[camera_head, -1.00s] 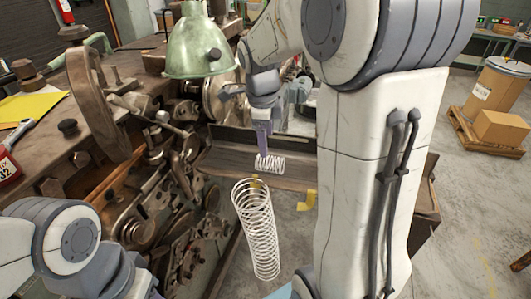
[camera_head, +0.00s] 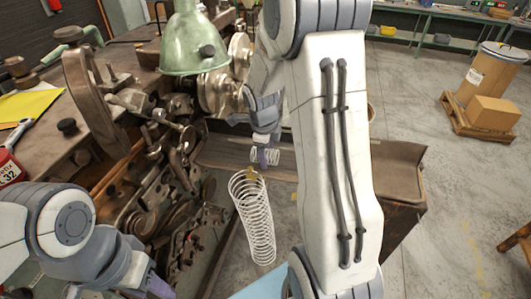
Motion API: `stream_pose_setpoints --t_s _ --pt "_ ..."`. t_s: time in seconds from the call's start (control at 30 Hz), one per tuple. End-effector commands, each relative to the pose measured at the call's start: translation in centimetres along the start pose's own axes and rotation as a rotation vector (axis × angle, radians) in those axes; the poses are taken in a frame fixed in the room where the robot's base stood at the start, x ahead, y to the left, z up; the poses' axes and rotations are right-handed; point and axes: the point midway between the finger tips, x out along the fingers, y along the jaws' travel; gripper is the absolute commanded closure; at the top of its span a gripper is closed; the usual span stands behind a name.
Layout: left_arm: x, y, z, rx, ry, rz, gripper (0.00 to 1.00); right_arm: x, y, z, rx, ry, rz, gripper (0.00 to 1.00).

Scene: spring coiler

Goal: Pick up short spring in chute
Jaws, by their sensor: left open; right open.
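The short spring (camera_head: 256,156) is a small white coil lying in the brown metal chute (camera_head: 222,155), in the middle of the head view. My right gripper (camera_head: 266,155) is over the short spring, with its purple finger in front of the coil and covering part of it. Its jaws are open; I cannot tell whether they touch the spring. My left gripper (camera_head: 155,288) is open and empty at the bottom left edge, well away from the chute.
A long white spring (camera_head: 254,222) stands slightly tilted just in front of the chute. The coiling machine (camera_head: 150,190) with a green lamp (camera_head: 193,45) fills the left. A cardboard box (camera_head: 493,115) sits on a pallet at the right, with open floor before it.

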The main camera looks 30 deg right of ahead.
Motion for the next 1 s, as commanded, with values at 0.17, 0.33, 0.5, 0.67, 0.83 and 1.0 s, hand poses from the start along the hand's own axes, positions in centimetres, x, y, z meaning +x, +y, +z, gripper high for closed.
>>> stream_pose_setpoints --t_s 0.17,0.33,0.5,0.67,0.83,1.0 --pt "0.1 0.0 0.0 0.0 0.0 0.0 0.5 0.0 0.0 0.0 0.0 0.0 -0.001 0.24" --pt "0.1 0.0 0.0 0.0 0.0 0.0 0.5 0.0 0.0 0.0 0.0 0.0 0.0 0.85" --pt "0.0 0.0 0.0 0.0 0.0 0.0 0.5 0.0 0.0 0.0 0.0 0.0 -0.001 0.95" --pt "0.1 0.0 0.0 0.0 0.0 0.0 0.5 -0.2 -0.1 0.0 0.0 0.0 -0.001 0.95" --pt "0.8 -0.1 0.1 0.0 0.0 0.0 0.5 -1.4 -0.4 0.1 0.001 -0.003 -0.005 0.95" --pt "1.9 -0.1 0.1 0.001 0.0 0.0 0.5 -4.2 -1.0 -0.2 0.003 -0.004 -0.007 0.95"
